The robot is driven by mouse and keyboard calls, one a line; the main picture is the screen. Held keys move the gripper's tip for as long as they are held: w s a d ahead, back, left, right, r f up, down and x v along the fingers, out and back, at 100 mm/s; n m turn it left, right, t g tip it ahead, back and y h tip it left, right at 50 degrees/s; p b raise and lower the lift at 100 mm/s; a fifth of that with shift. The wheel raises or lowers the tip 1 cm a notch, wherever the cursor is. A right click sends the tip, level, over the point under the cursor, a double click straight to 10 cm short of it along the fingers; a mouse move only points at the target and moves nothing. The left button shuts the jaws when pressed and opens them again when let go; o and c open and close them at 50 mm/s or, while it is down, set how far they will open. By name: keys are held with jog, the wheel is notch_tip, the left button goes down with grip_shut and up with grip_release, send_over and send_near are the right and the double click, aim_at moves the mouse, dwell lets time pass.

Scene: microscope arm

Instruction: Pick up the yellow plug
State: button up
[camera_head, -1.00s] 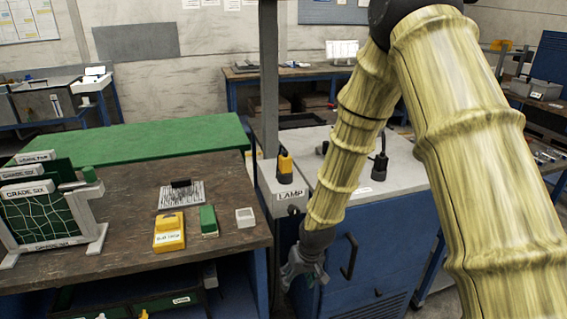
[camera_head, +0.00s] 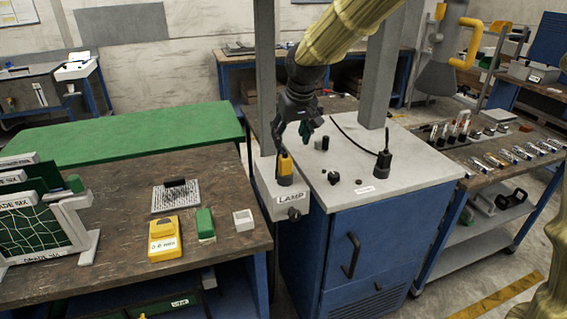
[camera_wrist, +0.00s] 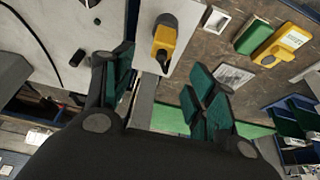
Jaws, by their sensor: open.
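The yellow plug (camera_head: 286,165) stands upright with its dark lower part on the light-grey box labelled LAMP (camera_head: 289,197). In the wrist view the yellow plug (camera_wrist: 164,38) shows beyond the fingertips, roughly between the two fingers. My gripper (camera_head: 293,137) hangs just above the plug in the head view. Its green-padded fingers are spread apart in the wrist view (camera_wrist: 165,85), with nothing between them. How much height separates the fingertips from the plug is hard to tell.
A black plug with a cable (camera_head: 383,162) stands on the grey cabinet top (camera_head: 405,165) to the right. A grey post (camera_head: 264,70) rises beside my gripper. A yellow meter (camera_head: 165,238), a green block (camera_head: 205,223) and a small white box (camera_head: 243,219) sit on the wooden bench at left.

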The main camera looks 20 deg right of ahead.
aim_at(285, 157)
jog(key=x, duration=0.4)
jog(key=shift+d+f+p, duration=0.1)
jog(key=shift+p, duration=0.3)
jog(key=shift+a+p+x, duration=0.2)
jog(key=shift+p+x, duration=0.8)
jog(key=shift+x, duration=2)
jog(key=shift+s, duration=0.15)
jog(key=shift+c, duration=0.5)
jog(key=c, duration=1)
jog(key=shift+c, duration=0.2)
